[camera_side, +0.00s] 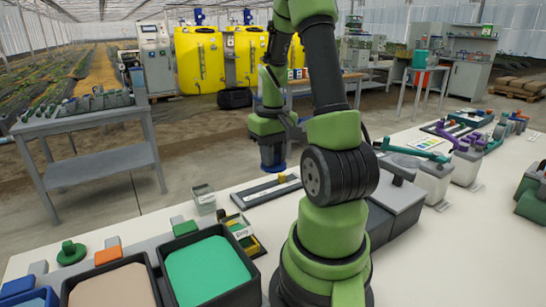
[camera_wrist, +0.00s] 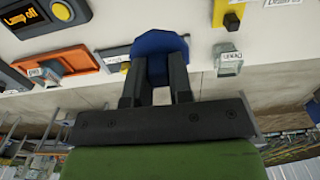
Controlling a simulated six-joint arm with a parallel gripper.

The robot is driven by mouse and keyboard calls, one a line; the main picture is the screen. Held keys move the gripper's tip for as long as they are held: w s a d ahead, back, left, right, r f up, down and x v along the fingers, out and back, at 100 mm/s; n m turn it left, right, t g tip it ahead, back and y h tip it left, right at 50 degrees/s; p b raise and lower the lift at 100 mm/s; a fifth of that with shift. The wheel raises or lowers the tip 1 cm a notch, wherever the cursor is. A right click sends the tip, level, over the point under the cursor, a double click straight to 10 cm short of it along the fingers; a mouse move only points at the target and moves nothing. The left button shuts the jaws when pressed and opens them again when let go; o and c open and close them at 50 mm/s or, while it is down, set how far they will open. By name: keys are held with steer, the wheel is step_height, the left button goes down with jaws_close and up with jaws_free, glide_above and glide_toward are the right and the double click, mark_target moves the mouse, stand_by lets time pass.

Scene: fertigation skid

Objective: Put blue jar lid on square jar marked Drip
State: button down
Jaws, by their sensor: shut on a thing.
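A blue jar lid (camera_wrist: 158,48) is held between the two dark fingers of my gripper (camera_wrist: 157,84) in the wrist view. In the side view a bit of blue (camera_side: 272,168) shows just under the end of my gripper (camera_side: 272,160), raised above the white bench. A small clear square jar (camera_side: 204,199) stands open on the bench, below and left of my gripper. A second small container (camera_side: 238,227) with a white label stands close by it. The labels are too small to read surely, so I cannot tell which is marked Drip.
Two black trays, one with green (camera_side: 205,270) and one with tan (camera_side: 115,287) contents, fill the front left. A dark flat rail (camera_side: 268,190) lies behind the jars. Grey boxes (camera_side: 400,205) stand right of my arm.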

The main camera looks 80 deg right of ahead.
steer(key=w+a+f+n, duration=0.2)
steer(key=w+a+n, duration=0.4)
steer(key=a, duration=0.5)
steer(key=shift+s+a+f, duration=0.1)
steer(key=shift+f, duration=1.2)
steer(key=shift+s+a+f, duration=0.1)
steer(key=shift+f, duration=1.15)
steer(key=c, duration=0.9)
jaws_free()
steer(key=shift+c, duration=0.2)
step_height(320, 180, up, 7)
